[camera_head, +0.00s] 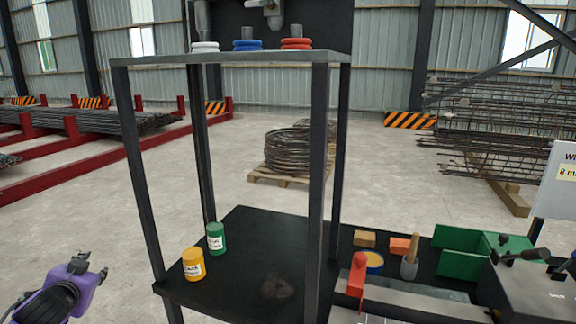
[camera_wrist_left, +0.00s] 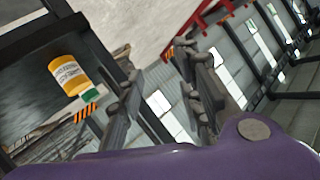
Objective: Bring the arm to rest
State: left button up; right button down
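My left gripper (camera_head: 88,264) is at the lower left of the head view, left of the black shelf frame and apart from it. In the left wrist view its two fingers (camera_wrist_left: 160,85) stand apart with nothing between them, so it is open and empty. My right gripper is not in view.
A yellow can (camera_head: 193,264) and a green can (camera_head: 216,238) stand on the lower shelf (camera_head: 245,226). The yellow can also shows in the left wrist view (camera_wrist_left: 68,76). Dark posts (camera_head: 140,170) rise to an upper shelf. A bench with blocks and tools lies right.

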pick_arm(q)
jog(key=s+d+f+m+g+h, duration=0.25)
jog(key=s+f+m, duration=0.25)
jog(key=s+f, duration=1.4)
jog(key=s+d+f+m+g+h, duration=0.1)
jog(key=s+d+f+m, duration=0.1)
jog(key=s+f, duration=0.5)
jog(key=s+d+f+m+g+h, duration=0.1)
jog(key=s+d+f+g, duration=0.15)
jog(key=s, duration=0.85)
jog(key=w+d+f+n+t, duration=0.1)
jog(key=d+n, duration=0.3)
jog(key=d, duration=0.8)
jog(key=w+d+f+n+t, duration=0.1)
jog(key=d+f+n, duration=0.2)
jog(key=d, duration=1)
jog(key=shift+w+f+n+h, duration=0.35)
jog(key=shift+n+h, duration=0.1)
jog(key=shift+n, duration=0.45)
jog(key=shift+d, duration=0.1)
